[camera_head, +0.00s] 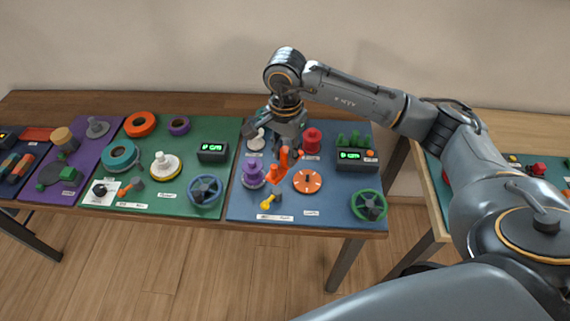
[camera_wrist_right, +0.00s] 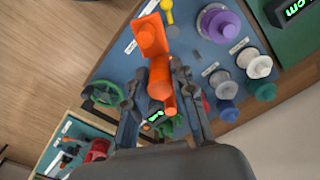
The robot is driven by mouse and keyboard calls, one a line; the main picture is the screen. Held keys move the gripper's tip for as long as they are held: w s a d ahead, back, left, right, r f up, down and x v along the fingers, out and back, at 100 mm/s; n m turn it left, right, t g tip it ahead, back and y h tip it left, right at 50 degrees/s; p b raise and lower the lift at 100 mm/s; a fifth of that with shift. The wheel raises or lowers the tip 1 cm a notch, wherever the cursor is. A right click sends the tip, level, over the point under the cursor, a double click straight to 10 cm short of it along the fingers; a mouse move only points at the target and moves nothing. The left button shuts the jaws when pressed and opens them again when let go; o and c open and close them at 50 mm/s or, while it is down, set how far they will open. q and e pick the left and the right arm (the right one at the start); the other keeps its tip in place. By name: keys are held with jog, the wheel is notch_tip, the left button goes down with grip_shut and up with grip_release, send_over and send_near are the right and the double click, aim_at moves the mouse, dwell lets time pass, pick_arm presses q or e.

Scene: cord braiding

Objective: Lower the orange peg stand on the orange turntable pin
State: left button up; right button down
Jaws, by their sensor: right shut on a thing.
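The orange peg stand (camera_head: 284,159) is held by my right gripper (camera_head: 287,147) above the blue mat. In the right wrist view the orange peg stand (camera_wrist_right: 154,48) lies between the fingers of my right gripper (camera_wrist_right: 158,85), its wider end pointing away from the palm. The orange turntable (camera_head: 307,181) is a flat disc on the blue mat, just right of and nearer than the held stand. A small light centre shows on it; I cannot make out its pin clearly. The stand appears apart from the turntable. My left gripper is not in view.
A purple stand (camera_head: 253,178) is left of the turntable, a red spool (camera_head: 312,140) behind it, a yellow crank (camera_head: 270,202) in front-left. A green handwheel (camera_head: 368,205) and a display box (camera_head: 357,159) stand to the right. A green mat (camera_head: 140,190) lies left.

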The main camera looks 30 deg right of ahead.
jog(key=d+m, duration=0.1)
jog(key=w+d+f+m, duration=0.1)
jog(key=m, duration=0.1)
jog(key=w+d+f+m+p, duration=0.1)
jog(key=m, duration=0.1)
jog(key=shift+w+d+f, duration=0.2)
jog(key=shift+d+f, duration=0.05)
jog(key=d+f+m+p, duration=0.1)
jog(key=d+f+m, duration=0.3)
jog(key=d+m, duration=0.25)
jog(key=b, duration=0.3)
send_over(308, 175)
jog(key=shift+w+f, duration=0.1)
jog(key=shift+f, duration=2.5)
jog(key=shift+f, duration=0.1)
jog(key=shift+f+b, duration=1.1)
jog(key=shift+b, duration=0.1)
